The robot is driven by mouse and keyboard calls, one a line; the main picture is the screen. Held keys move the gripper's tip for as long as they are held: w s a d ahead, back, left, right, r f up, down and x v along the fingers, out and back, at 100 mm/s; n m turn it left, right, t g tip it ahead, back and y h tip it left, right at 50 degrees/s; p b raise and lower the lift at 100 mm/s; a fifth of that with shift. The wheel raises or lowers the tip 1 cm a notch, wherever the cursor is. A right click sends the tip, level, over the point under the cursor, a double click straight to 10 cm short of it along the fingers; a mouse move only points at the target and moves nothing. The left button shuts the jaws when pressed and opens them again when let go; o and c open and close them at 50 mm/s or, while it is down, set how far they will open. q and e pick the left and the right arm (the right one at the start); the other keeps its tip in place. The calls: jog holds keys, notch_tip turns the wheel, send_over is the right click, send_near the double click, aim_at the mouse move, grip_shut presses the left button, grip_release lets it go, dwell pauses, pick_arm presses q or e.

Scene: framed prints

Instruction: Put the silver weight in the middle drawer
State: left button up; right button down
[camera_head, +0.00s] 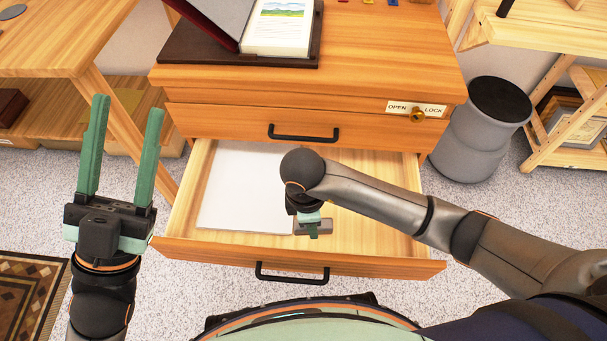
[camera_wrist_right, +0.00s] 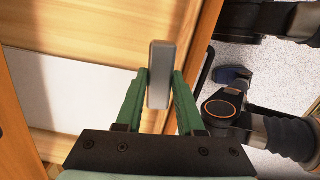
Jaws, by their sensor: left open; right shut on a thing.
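The silver weight (camera_wrist_right: 160,74) is a small grey block held between the green fingers of my right gripper (camera_wrist_right: 159,88). In the head view the weight (camera_head: 322,227) shows partly beside the right gripper (camera_head: 313,228), over the open drawer. The open drawer (camera_head: 370,250) is pulled out below a closed drawer with a black handle (camera_head: 304,133). I cannot tell whether the weight touches the drawer floor. My left gripper (camera_head: 125,110) is open and empty, left of the drawer, with its fingers pointing up.
White paper (camera_head: 240,185) lies in the left part of the drawer. The cabinet top (camera_head: 390,50) holds a dark tray with an open box and a picture. A grey bin (camera_head: 483,130) stands at the right. A wooden table (camera_head: 60,45) stands at the left.

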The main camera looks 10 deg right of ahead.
jog(key=shift+s+a+f+m, duration=0.15)
jog(key=shift+f+m, duration=0.15)
jog(key=shift+m, duration=0.4)
jog(key=shift+d+f, duration=0.2)
jog(key=w+d+f+b, duration=0.4)
jog(key=w+d, duration=0.2)
jog(key=d, duration=0.1)
jog(key=b, duration=0.3)
send_over(343, 214)
jog(key=f, duration=0.5)
jog(key=shift+a+f, duration=0.2)
jog(key=shift+a, duration=0.05)
pick_arm(q)
notch_tip(343, 214, down, 8)
jog(key=b, duration=0.1)
jog(key=shift+s+d+r+g+h, duration=0.2)
jog(key=shift+d+g+h, duration=0.1)
jog(key=shift+d+h, duration=0.1)
pick_arm(e)
jog(key=shift+w+d+f, duration=0.1)
jog(key=shift+w+f, duration=0.05)
jog(key=shift+f, duration=1.5)
jog(key=shift+f, duration=0.1)
jog(key=c, duration=0.5)
grip_release()
pick_arm(q)
jog(key=shift+f, duration=0.15)
